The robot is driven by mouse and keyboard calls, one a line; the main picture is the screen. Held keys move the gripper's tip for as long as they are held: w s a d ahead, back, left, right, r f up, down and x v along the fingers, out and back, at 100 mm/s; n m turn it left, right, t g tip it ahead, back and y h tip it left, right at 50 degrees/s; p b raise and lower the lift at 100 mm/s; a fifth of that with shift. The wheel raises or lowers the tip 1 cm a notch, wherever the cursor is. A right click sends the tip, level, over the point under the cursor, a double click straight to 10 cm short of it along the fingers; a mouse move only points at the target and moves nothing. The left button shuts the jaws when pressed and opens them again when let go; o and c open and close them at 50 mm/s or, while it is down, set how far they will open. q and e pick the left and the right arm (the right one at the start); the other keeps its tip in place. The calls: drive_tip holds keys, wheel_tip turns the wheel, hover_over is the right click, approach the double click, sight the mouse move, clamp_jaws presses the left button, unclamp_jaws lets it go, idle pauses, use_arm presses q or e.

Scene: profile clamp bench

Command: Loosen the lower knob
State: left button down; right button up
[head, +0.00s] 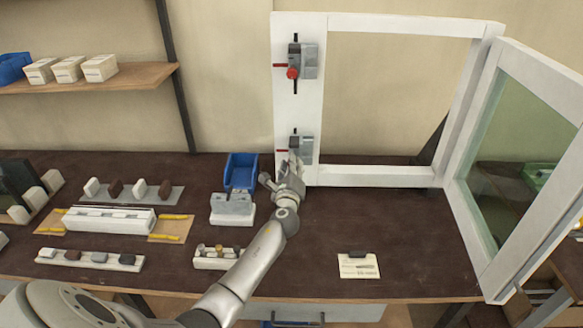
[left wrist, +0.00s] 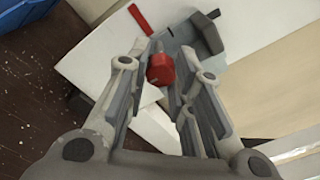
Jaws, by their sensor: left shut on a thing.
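The lower clamp (head: 307,146) is fixed on the white left upright of the frame (head: 286,112), near the bench. My left gripper (head: 293,166) reaches up to it from the front and hides its knob in the head view. In the left wrist view the red lower knob (left wrist: 160,69) sits between the fingertips of my left gripper (left wrist: 162,80), which is shut on it. A red lever (left wrist: 140,19) and grey clamp body (left wrist: 187,40) show beyond the knob. The upper clamp (head: 308,62) with its red knob (head: 292,73) is higher on the same upright. My right gripper is not in view.
A blue bin (head: 241,171) stands just left of my left gripper. Racks of small blocks and a white profile (head: 110,219) lie on the left bench. A card (head: 358,265) lies at right. A glazed sash (head: 515,150) stands open on the right.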

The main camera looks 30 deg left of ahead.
use_arm(q)
drive_tip(key=shift+d+r+n+y+b, duration=0.1)
drive_tip(key=shift+n+y+b, duration=0.15)
drive_tip(key=shift+n+b, duration=4.65)
drive_tip(key=shift+n+y+b, duration=0.25)
drive_tip(key=shift+n+b, duration=2.9)
drive_tip(key=shift+n, duration=3.45)
drive_tip(key=c, duration=1.2)
unclamp_jaws()
drive_tip(key=shift+c, duration=0.2)
